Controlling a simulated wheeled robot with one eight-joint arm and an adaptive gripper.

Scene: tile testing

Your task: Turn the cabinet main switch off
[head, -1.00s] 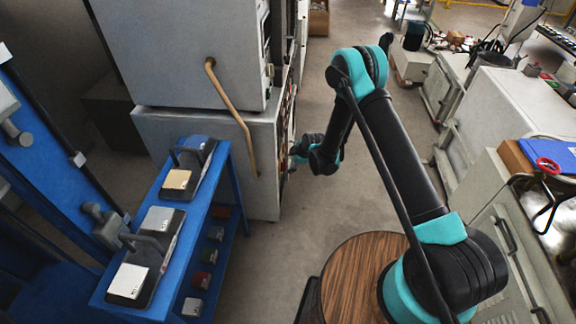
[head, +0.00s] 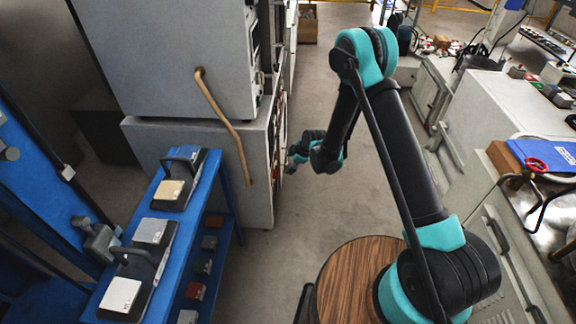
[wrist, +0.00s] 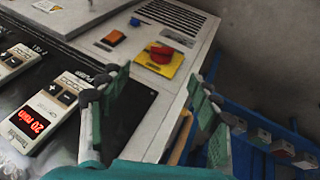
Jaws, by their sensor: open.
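The main switch (wrist: 160,55) is a red rotary knob on a yellow plate, on the cabinet's light grey front panel in the wrist view. Its knob angle is hard to read. The grey cabinet (head: 195,150) stands left of centre in the head view, and its front is seen edge-on there, so the switch does not show. My gripper (wrist: 152,105) is open and empty, its two fingers apart in front of the panel. The switch lies beyond the fingertips, between them in the picture and not touched. In the head view the gripper (head: 292,158) is beside the cabinet front.
An orange switch (wrist: 113,38) and a blue button (wrist: 135,21) sit by the main switch. A controller with a red display (wrist: 35,122) is at left. A blue rack (head: 185,225) stands beside the cabinet. The floor (head: 300,215) right of the cabinet is clear.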

